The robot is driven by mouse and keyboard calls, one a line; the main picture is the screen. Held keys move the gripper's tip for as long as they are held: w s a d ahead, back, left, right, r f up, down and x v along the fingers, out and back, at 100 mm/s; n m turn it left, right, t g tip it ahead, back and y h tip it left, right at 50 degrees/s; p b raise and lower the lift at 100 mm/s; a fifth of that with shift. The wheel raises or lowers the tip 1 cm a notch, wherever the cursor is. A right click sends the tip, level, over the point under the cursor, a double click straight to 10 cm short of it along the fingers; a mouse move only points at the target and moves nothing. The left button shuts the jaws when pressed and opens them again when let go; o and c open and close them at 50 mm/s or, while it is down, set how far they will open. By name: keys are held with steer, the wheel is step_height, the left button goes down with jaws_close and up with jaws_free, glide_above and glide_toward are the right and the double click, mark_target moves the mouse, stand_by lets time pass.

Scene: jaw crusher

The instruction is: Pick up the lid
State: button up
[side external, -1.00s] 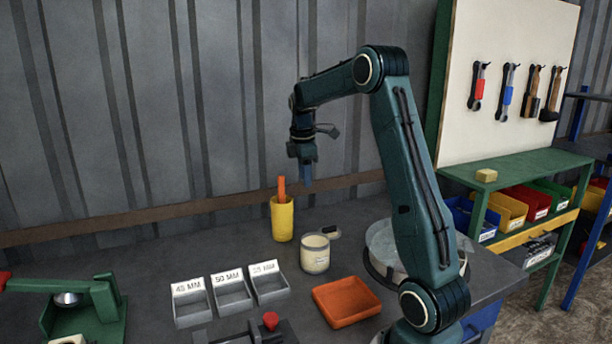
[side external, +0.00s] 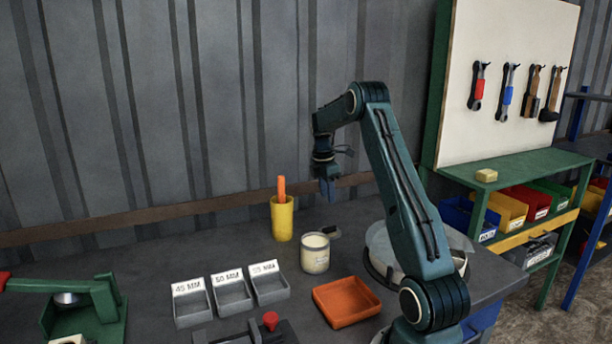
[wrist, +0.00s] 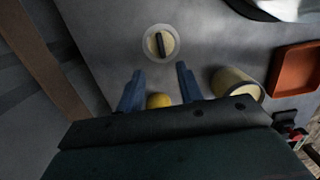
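The lid (wrist: 160,43) is a round pale disc with a dark bar handle across it, lying on the grey bench in the wrist view. In the side view the lid (side external: 333,232) lies just behind and right of the cream jar (side external: 315,254), which is partly in front of it. The open jar (wrist: 237,84) is right of the lid in the wrist view. My gripper (wrist: 159,85) is open, with its two blue fingers apart and no object held. In the side view my gripper (side external: 331,190) hangs above the bench over the lid's area.
A yellow cup (side external: 282,218) with an orange stick stands left of the jar. An orange tray (side external: 345,302) and three labelled grey bins (side external: 232,293) are in front. A large pale round container (side external: 382,245) stands behind my arm. A yellow rounded thing (wrist: 158,100) shows between the fingers.

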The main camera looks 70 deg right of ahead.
glide_above(329, 230)
steer(key=f, duration=0.6)
steer(key=shift+w+d+f, duration=0.2)
steer(key=shift+d+f, duration=0.05)
steer(key=shift+f, duration=0.15)
steer(key=shift+f, duration=0.15)
steer(key=shift+s+f, duration=0.1)
steer(key=shift+f, duration=2.35)
steer(key=shift+c, duration=0.5)
jaws_close()
